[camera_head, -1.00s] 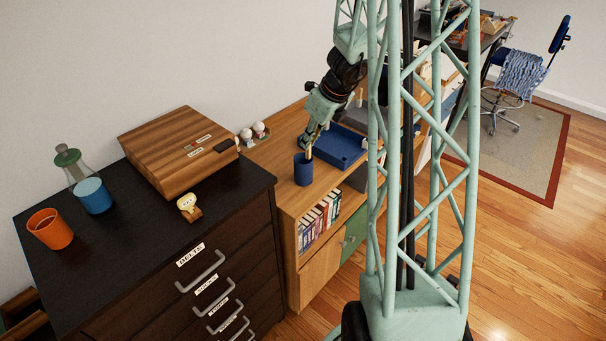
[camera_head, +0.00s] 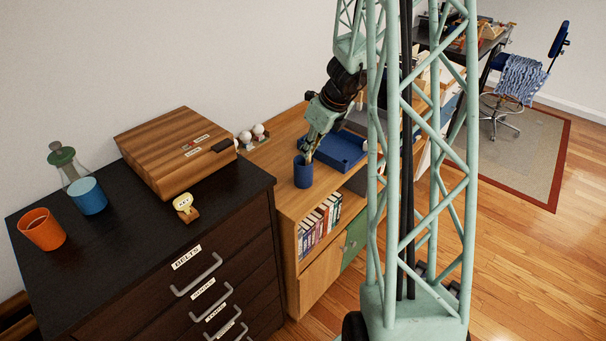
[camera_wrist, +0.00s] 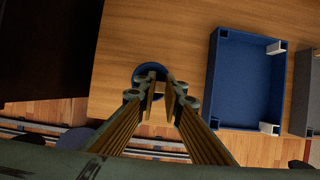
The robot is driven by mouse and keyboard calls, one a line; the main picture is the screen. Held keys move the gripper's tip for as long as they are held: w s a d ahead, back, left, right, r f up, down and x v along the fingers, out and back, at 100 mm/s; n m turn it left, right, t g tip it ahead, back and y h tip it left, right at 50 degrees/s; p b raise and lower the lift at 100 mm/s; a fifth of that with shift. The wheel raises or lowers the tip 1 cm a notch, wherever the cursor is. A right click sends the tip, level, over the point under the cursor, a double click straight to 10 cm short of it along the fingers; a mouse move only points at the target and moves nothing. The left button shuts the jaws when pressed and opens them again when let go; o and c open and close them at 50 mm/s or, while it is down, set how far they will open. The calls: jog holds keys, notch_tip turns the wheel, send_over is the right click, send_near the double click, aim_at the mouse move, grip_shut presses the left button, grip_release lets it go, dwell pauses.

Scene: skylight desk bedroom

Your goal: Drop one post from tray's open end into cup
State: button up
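The blue cup (camera_head: 303,172) stands upright on the light wooden cabinet top. My gripper (camera_head: 308,157) points down over the cup, with its tips at the cup's mouth. In the wrist view my gripper (camera_wrist: 160,95) shows two tan finger pads apart, with a narrow gap and no post that I can make out between them. The cup (camera_wrist: 138,74) lies behind the fingertips there, and its inside is mostly hidden. The blue tray (camera_head: 346,150) lies to the right of the cup. In the wrist view the tray (camera_wrist: 217,85) has pale pieces at its right corners.
A grey tray (camera_wrist: 306,95) lies right of the blue tray. Left of the cabinet, a dark dresser (camera_head: 140,235) holds a wooden box (camera_head: 165,150), an orange cup (camera_head: 42,230) and a light blue cup (camera_head: 88,196). Bare wood surrounds the blue cup.

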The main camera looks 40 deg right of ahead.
jog(key=o, duration=0.7)
jog(key=shift+r, duration=0.1)
jog(key=v, duration=1.1)
jog(key=shift+s+r, duration=0.2)
jog(key=shift+r, duration=0.15)
jog(key=shift+a, duration=0.1)
dwell(0.9)
